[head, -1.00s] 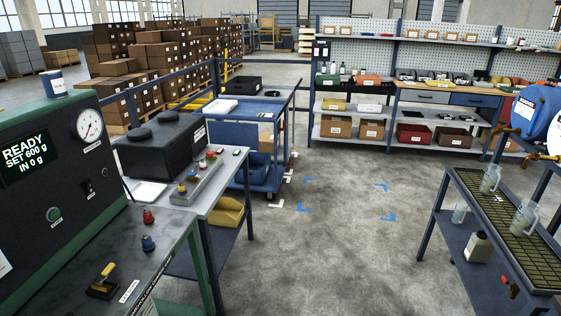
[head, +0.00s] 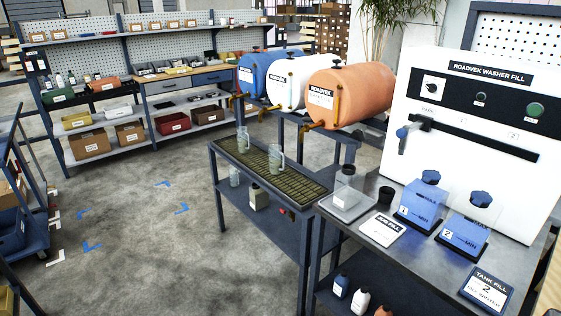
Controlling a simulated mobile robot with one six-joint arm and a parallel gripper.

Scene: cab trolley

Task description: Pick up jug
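A clear jug with a handle (head: 276,158) stands on the grated top of the trolley-like stand (head: 262,178) in the middle of the head view. A second clear jug (head: 243,140) stands farther back on the same grate. My gripper is not in view.
Blue (head: 262,77), white (head: 287,92) and orange (head: 345,92) drums with taps stand behind the grated stand. The washer fill machine (head: 465,140) and blue tanks (head: 420,205) occupy the right bench. Open floor (head: 150,230) lies left, with blue corner marks.

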